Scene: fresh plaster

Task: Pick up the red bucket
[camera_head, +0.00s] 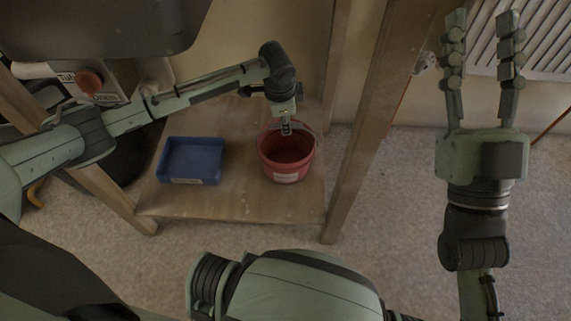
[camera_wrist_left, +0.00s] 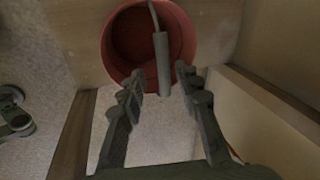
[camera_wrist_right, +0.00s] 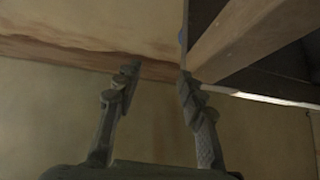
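The red bucket (camera_head: 286,158) stands upright on the wooden shelf board, with a pale label on its front. In the left wrist view the bucket (camera_wrist_left: 122,62) shows from above, and its grey handle grip (camera_wrist_left: 162,64) stands up between my fingertips. My left gripper (camera_head: 287,127) hangs over the bucket's rim. In its wrist view the left fingers (camera_wrist_left: 160,85) are apart on either side of the grip, without visibly clamping it. My right gripper (camera_head: 481,40) is raised at the right, open and empty; its spread fingers also show in the right wrist view (camera_wrist_right: 158,85).
A blue tray (camera_head: 191,160) lies left of the bucket on the wooden shelf (camera_head: 235,205). Wooden posts (camera_head: 362,120) stand right of the shelf, between my arms. A radiator (camera_head: 545,40) is on the wall at the right. The floor (camera_head: 385,225) in front is clear.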

